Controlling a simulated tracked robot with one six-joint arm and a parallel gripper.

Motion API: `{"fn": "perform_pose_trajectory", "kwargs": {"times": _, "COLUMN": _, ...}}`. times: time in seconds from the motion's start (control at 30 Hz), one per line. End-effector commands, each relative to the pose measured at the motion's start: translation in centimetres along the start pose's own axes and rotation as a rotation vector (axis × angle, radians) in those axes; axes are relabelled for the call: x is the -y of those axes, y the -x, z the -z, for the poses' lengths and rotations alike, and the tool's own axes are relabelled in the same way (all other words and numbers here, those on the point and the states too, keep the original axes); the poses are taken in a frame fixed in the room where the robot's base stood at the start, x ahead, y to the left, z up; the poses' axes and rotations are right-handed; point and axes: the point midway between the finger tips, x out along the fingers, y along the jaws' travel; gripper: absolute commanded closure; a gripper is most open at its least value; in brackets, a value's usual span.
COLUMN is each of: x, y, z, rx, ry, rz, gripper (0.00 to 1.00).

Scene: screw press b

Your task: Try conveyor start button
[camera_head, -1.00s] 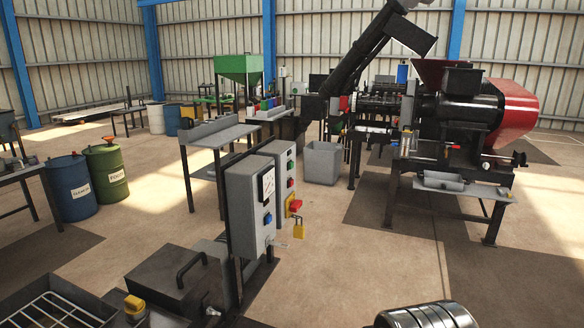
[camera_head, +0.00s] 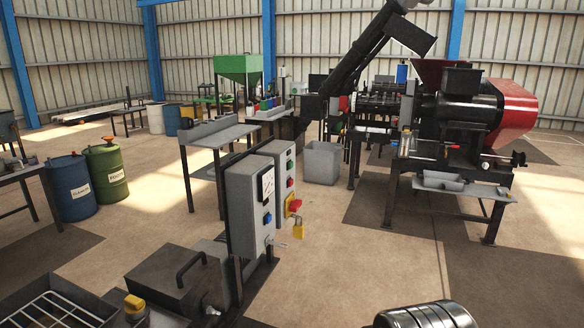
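Two grey control boxes stand on a post frame left of centre. The rear box (camera_head: 283,162) has a green button (camera_head: 290,165) near its top and a red button (camera_head: 290,182) below it. Lower down it carries a red switch on a yellow plate (camera_head: 294,205), with a yellow padlock (camera_head: 298,230) hanging under it. The front box (camera_head: 243,205) has a white dial (camera_head: 267,183), a blue button (camera_head: 267,218) and a small lever (camera_head: 277,244). The dark inclined conveyor (camera_head: 370,60) rises behind toward the press. No button labels are readable. My gripper is not in view.
The screw press (camera_head: 460,110) stands on a table at right. A grey bin (camera_head: 322,162) sits on the floor behind the boxes. A metal cylinder (camera_head: 428,317) shows at the bottom edge. Blue (camera_head: 73,188) and green (camera_head: 107,172) drums stand at left. The floor right of the boxes is mostly clear.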

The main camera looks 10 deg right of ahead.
Motion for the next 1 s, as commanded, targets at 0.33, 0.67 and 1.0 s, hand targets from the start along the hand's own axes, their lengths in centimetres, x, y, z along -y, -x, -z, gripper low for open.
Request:
{"fn": "perform_pose_trajectory", "kwargs": {"times": 0.33, "x": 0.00, "y": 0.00, "z": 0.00, "rx": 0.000, "ry": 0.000, "rz": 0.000, "gripper": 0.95}}
{"fn": "perform_pose_trajectory", "kwargs": {"times": 0.67, "x": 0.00, "y": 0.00, "z": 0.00, "rx": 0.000, "ry": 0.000, "rz": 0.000, "gripper": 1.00}}
{"fn": "perform_pose_trajectory", "kwargs": {"times": 1.0, "x": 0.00, "y": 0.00, "z": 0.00, "rx": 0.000, "ry": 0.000, "rz": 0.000, "gripper": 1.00}}
